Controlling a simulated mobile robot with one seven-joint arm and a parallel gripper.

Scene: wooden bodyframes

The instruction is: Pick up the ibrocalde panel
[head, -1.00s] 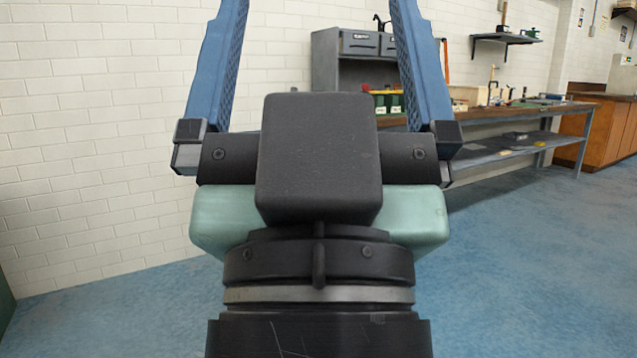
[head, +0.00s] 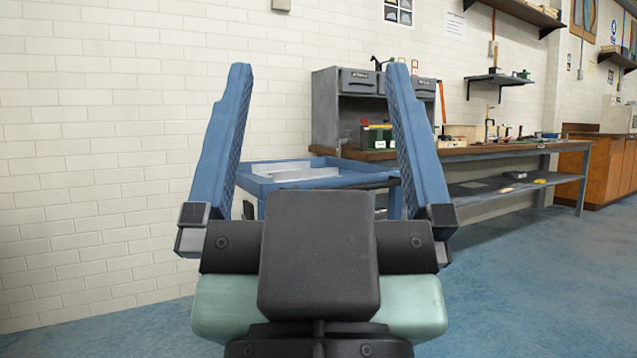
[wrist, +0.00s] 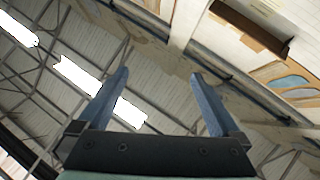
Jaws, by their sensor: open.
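My gripper (head: 319,70) is open and empty, its two blue fingers spread wide and pointing up in the head view. The wrist view also shows its open fingers (wrist: 160,74), with only ceiling and upper wall beyond them. Beyond the fingers in the head view stands a blue cart (head: 352,183), partly hidden by my gripper. A pale grey-white piece (head: 300,174) lies on its top tray, apart from the gripper. I cannot tell whether this piece is the ibrocalde panel; no label can be read.
A long workbench (head: 480,151) with a grey cabinet (head: 335,105) and small items runs along the wall at right. Wooden cabinets (head: 612,170) stand farther right. A white brick wall (head: 100,180) is at left. Blue floor (head: 540,270) is open at right.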

